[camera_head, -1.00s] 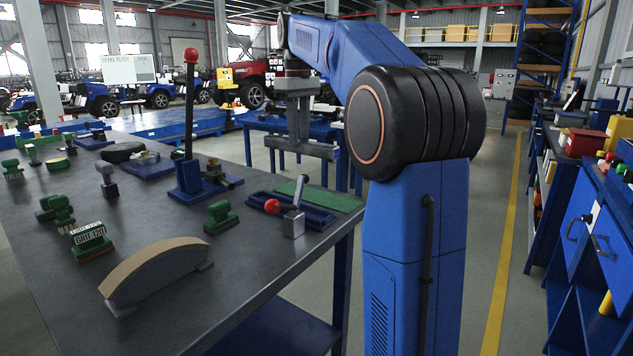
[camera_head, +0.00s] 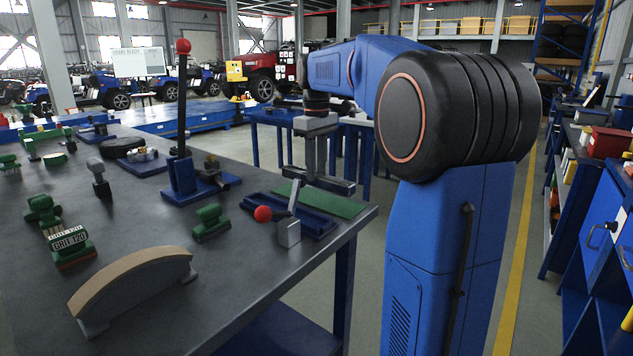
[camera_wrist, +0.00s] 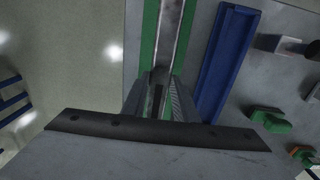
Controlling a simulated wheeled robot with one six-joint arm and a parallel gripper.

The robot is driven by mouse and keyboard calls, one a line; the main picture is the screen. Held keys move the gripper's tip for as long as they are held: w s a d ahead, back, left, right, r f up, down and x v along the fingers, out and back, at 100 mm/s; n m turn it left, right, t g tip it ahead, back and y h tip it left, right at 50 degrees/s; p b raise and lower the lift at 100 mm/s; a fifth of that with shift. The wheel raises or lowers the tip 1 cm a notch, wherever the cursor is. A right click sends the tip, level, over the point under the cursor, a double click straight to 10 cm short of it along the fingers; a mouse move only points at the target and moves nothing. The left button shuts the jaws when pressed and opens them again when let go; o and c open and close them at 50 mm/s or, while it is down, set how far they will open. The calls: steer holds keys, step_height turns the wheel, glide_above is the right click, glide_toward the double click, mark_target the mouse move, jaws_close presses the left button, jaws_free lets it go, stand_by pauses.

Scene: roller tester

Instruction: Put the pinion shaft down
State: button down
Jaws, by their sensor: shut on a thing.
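The pinion shaft (camera_wrist: 172,35) is a long, shiny grey metal piece in the wrist view, running from between my fingers toward the top edge. My gripper (camera_wrist: 162,92) is shut on it. Behind it lies a green mat (camera_wrist: 149,35), which shows on both sides of the shaft. In the head view my gripper (camera_head: 318,180) points down over the bench's far right corner, above the green mat (camera_head: 345,207). I cannot clearly make out the shaft there, nor tell whether it touches the mat.
A long blue tray (camera_head: 318,230) lies beside the mat on the grey bench (camera_head: 215,280). A red ball (camera_head: 262,213) on a lever and a small grey block (camera_head: 289,233) stand close in front. A tall red-topped lever (camera_head: 182,110) rises to the left.

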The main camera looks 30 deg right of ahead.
steer(key=shift+f, duration=1.85)
steer(key=shift+f, duration=0.1)
steer(key=c, duration=1.4)
jaws_free()
step_height(320, 180, up, 12)
steer(key=shift+s, duration=0.1)
